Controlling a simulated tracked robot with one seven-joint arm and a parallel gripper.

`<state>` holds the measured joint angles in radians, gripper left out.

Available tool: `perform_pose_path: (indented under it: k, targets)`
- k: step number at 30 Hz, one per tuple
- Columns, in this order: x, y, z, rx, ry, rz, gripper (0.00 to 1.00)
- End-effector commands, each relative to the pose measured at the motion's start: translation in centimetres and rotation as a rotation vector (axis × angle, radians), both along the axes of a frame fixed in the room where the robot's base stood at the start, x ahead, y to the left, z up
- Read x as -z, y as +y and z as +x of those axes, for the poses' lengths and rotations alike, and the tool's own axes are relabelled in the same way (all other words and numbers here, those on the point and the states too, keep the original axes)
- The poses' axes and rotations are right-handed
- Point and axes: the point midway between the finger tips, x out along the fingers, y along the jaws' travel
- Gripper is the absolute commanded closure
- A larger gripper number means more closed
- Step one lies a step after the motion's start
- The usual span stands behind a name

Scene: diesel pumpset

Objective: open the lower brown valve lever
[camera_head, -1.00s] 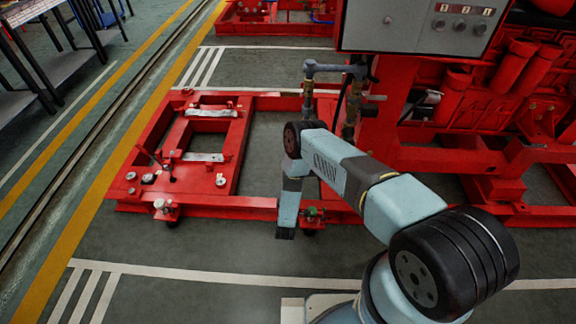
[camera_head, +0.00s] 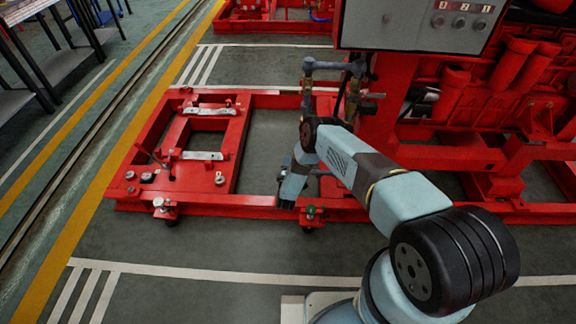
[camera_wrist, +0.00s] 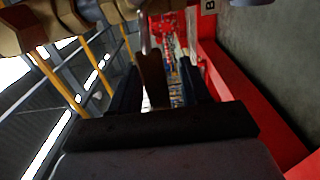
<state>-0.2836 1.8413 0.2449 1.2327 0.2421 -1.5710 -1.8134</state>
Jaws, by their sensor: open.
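A brown lever (camera_wrist: 152,82) stands between the two dark fingers of my gripper (camera_wrist: 160,68) in the wrist view. The fingers are open on either side of it, and I see a gap at the right finger. Contact on the left side cannot be told. A grey rod-like part meets the lever's upper end. In the head view my wrist (camera_head: 295,180) hangs low over the red base frame, and the fingers are mostly hidden. Brownish valve parts (camera_head: 368,107) show on the pipework beside the red column; I cannot tell which is the lower lever.
Brown rounded parts (camera_wrist: 40,22) fill the upper left of the wrist view. A red beam (camera_wrist: 245,90) runs along its right side. In the head view a grey control box (camera_head: 415,25) overhangs the pipework. The floor in front of the red frame (camera_head: 215,202) is clear.

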Motion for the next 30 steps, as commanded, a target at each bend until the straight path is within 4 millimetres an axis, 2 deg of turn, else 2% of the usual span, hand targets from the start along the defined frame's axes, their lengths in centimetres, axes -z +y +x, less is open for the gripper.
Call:
perform_pose_path:
  k: [9,24,30]
  targets:
    - [0.02,-0.04,0.23,0.000,0.001,0.000,0.53]
    - [0.03,-0.12,0.23,0.001,0.001,-0.001,1.00]
    - [0.05,-0.27,0.25,0.002,0.001,-0.001,1.00]
